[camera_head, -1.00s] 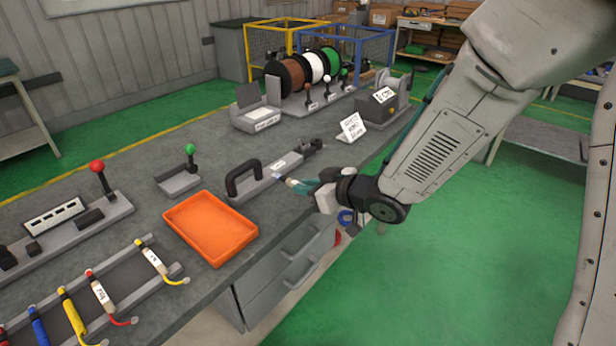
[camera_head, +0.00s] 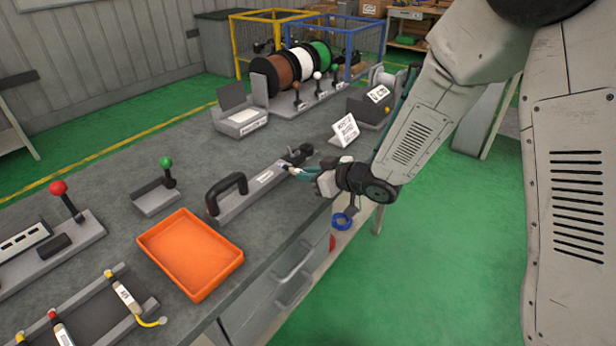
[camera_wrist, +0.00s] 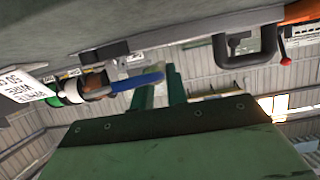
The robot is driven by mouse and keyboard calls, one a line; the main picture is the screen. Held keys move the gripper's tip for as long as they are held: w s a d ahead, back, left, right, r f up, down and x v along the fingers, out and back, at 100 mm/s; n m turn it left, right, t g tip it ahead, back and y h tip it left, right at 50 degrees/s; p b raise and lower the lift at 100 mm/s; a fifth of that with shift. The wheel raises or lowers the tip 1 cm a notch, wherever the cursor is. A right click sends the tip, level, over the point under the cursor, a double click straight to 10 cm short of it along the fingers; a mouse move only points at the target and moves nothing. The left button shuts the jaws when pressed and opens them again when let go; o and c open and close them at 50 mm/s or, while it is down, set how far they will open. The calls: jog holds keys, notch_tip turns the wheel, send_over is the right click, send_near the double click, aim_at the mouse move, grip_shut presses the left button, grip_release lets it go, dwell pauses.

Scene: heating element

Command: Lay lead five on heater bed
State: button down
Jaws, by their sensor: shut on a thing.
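My gripper (camera_head: 304,172) is above the front edge of the bench, beside the far end of a long grey fixture (camera_head: 236,203) with a black handle. This fixture may be the heater bed; its label is too small to read. In the head view the held piece is mostly hidden by the fingers; a small pale tip (camera_head: 289,169) points toward the fixture. I cannot tell whether it touches the fixture. The handle also shows in the wrist view (camera_wrist: 230,57).
An orange tray (camera_head: 190,254) and a green-knobbed lever (camera_head: 167,164) stand left of the fixture. A rack holding labelled leads (camera_head: 126,297) is at lower left. A white sign (camera_head: 344,131) and wire spools (camera_head: 296,67) are beyond the gripper. Bare bench lies behind the fixture.

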jog(key=shift+a+f, duration=0.15)
jog(key=shift+f, duration=0.5)
jog(key=shift+f, duration=0.1)
jog(key=shift+f, duration=0.5)
jog(key=c, duration=1.4)
grip_release()
jog(key=shift+r, duration=0.1)
